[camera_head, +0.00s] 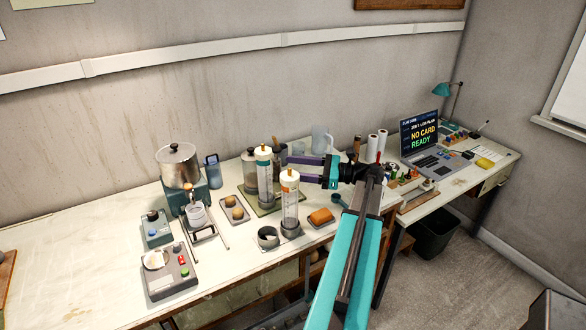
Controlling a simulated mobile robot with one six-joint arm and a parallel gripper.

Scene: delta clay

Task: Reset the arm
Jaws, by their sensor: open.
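My gripper (297,169) is in the middle of the head view, at the end of my teal arm, which reaches up from the bottom. Its two purple fingers point left and stand apart, with nothing seen between them. It is over the workbench (75,255), close to two clear cylinders with white and orange caps. One cylinder (265,180) is behind and the other cylinder (289,205) is in front. In this view the fingertips lie near the cylinder tops; I cannot tell the exact gap.
A steel pot (178,165) stands on a burner at the left. A laptop (431,160) is on the right desk. A dark bin (434,236) is below.

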